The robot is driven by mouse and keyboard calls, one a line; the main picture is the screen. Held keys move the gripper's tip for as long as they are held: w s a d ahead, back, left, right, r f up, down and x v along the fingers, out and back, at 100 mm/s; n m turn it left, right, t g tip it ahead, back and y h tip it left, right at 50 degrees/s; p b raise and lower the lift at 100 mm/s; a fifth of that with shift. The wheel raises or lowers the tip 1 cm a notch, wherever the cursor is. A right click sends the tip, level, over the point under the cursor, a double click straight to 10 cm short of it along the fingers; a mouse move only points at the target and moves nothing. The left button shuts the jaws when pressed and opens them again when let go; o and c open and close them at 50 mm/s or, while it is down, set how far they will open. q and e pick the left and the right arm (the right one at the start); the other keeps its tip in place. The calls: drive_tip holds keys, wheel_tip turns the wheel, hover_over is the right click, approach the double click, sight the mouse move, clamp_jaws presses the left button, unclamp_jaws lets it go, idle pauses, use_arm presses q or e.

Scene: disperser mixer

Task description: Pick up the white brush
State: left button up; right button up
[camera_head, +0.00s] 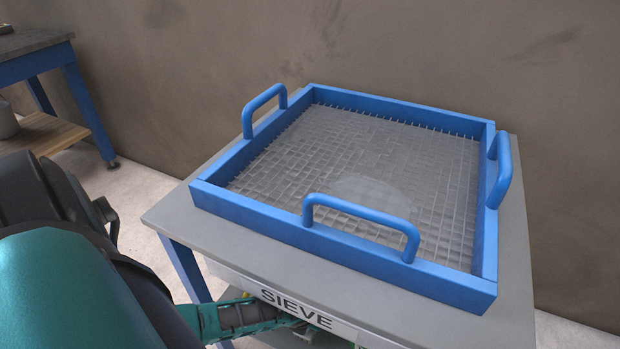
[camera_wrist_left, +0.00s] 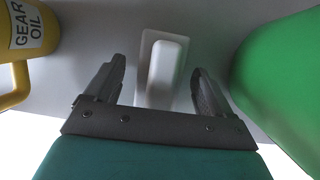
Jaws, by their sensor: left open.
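The white brush (camera_wrist_left: 165,72) shows in the left wrist view as a pale block with a rounded top on a wider base. It lies on a grey surface, between and beyond the fingertips of my left gripper (camera_wrist_left: 158,70). The gripper is open, with a gap on each side of the brush and nothing held. The near end of the brush reaches down toward the palm in the picture; I cannot tell how far it is from the palm. I cannot make out the brush in the head view. My right gripper is not in view.
A yellow gear oil can (camera_wrist_left: 37,45) stands left of the gripper, and a large green object (camera_wrist_left: 285,75) is close on the right. In the head view a blue-framed sieve (camera_head: 240,205) with handles sits on a grey table (camera_head: 170,215) labelled SIEVE.

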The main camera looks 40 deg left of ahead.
use_arm(q)
drive_tip(key=shift+c, duration=0.8)
drive_tip(key=c, duration=1)
drive_tip(key=shift+r, duration=0.15)
